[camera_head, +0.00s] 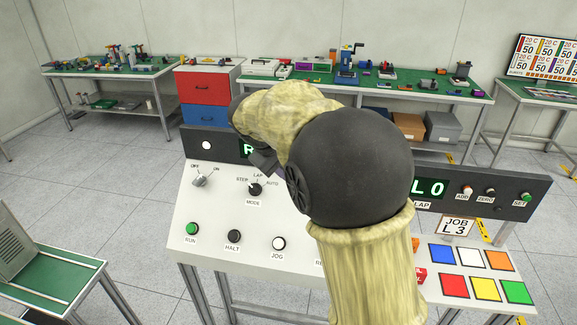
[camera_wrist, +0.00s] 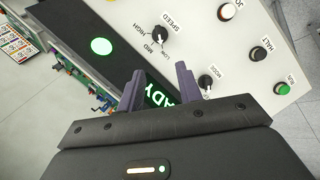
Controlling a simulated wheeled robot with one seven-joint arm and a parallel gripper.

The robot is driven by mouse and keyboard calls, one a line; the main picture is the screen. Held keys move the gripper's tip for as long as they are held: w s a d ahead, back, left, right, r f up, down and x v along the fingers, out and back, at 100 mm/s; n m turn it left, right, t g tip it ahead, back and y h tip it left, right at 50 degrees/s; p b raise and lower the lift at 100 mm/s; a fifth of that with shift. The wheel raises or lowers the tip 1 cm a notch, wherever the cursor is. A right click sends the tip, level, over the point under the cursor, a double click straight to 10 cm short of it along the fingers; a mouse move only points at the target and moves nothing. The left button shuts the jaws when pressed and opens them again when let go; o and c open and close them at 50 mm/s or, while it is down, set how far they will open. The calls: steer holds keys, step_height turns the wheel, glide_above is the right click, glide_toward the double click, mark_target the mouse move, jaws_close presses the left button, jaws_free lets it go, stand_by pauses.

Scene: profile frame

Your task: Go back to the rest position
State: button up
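My gripper (camera_head: 262,160) is above the sloped control panel (camera_head: 215,260), partly hidden by my own arm in the head view. In the wrist view its two fingers (camera_wrist: 160,85) stand apart with nothing between them; the lit green display (camera_wrist: 160,97) shows behind them. The MODE knob (camera_head: 254,190) is just below my gripper in the head view, and it also shows in the wrist view (camera_wrist: 205,82). Whether the fingers touch the panel is unclear, but a gap to the knob is visible in the wrist view.
The panel bears an OFF/ON switch (camera_head: 199,181), a green RUN button (camera_head: 191,229), a HALT button (camera_head: 233,236) and a JOG button (camera_head: 278,243). Coloured tiles (camera_head: 455,286) lie at the right. A green-topped table (camera_head: 60,280) stands at the left. Workbenches line the back; floor between is clear.

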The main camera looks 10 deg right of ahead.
steer(key=s+d+f+m+g+y, duration=0.1)
steer(key=s+d+f+m+y, duration=0.1)
steer(key=s+f, duration=0.5)
steer(key=s+d+f+m+g+y, duration=0.1)
steer(key=s+d+f+m, duration=0.3)
steer(key=s, duration=1.1)
step_height(320, 180, down, 4)
steer(key=shift+s+d+f+m+y, duration=0.1)
steer(key=shift+s+d+m+y, duration=0.25)
steer(key=shift+d+y, duration=0.55)
